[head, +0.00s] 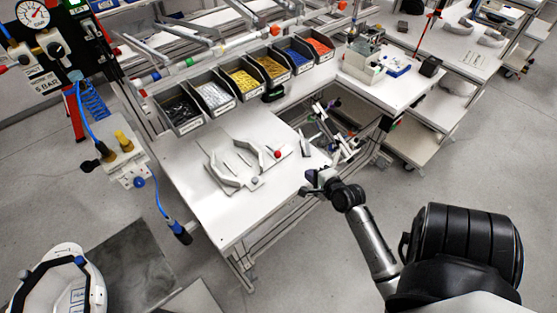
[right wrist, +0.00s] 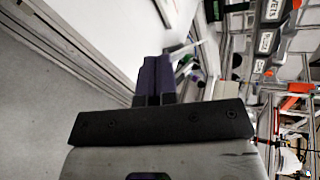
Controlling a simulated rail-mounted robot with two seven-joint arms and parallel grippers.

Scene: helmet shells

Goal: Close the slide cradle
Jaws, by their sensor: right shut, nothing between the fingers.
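The slide cradle (head: 262,177) lies on the white workbench. It has a pale base plate with two grey angled jaws, a left jaw (head: 218,173) and a right jaw (head: 249,150), with a gap showing between them. A red ball knob (head: 278,154) stands at its right side. My right gripper (head: 313,183) is to the right of the cradle, near the bench's right edge and apart from the knob. In the right wrist view, its dark purple fingers (right wrist: 153,72) are together with nothing between them. The cradle cannot be made out there. My left gripper is out of view.
Bins (head: 213,97) of coloured small parts line the back of the workbench (head: 212,215). A blue-hosed tool (head: 181,232) hangs at the bench's left edge. A white helmet shell (head: 62,285) is at lower left. The front of the bench is clear.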

